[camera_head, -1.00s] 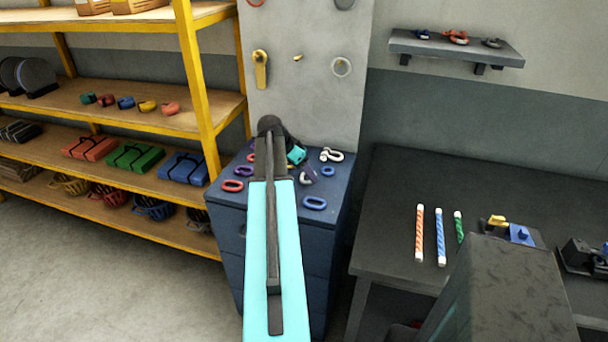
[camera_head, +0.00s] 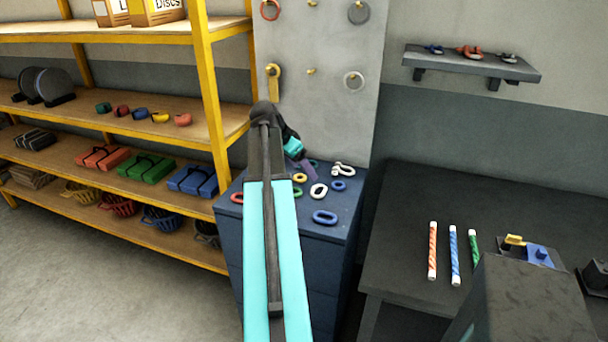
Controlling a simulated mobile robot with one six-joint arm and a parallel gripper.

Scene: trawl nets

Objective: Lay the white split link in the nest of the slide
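A white oval link (camera_head: 319,190) lies flat on the dark blue cabinet top (camera_head: 345,217), which matches the white split link. A white shackle-shaped piece (camera_head: 343,169) lies behind it. My gripper (camera_head: 308,172) is above the cabinet top, just behind and left of the white link, mostly hidden by my turquoise and black arm; its fingers are too small to read. On the dark bench at right is a small fixture with a yellow part (camera_head: 513,241) and a blue block (camera_head: 538,251); I cannot tell whether this is the slide, and no nest is discernible.
Blue links (camera_head: 325,217), a yellow link (camera_head: 299,178) and a red link (camera_head: 237,198) lie around on the cabinet. Striped rods (camera_head: 432,250) lie on the bench (camera_head: 400,200). A yellow-framed shelf (camera_head: 215,110) stands left; a grey pegboard (camera_head: 320,110) rises behind.

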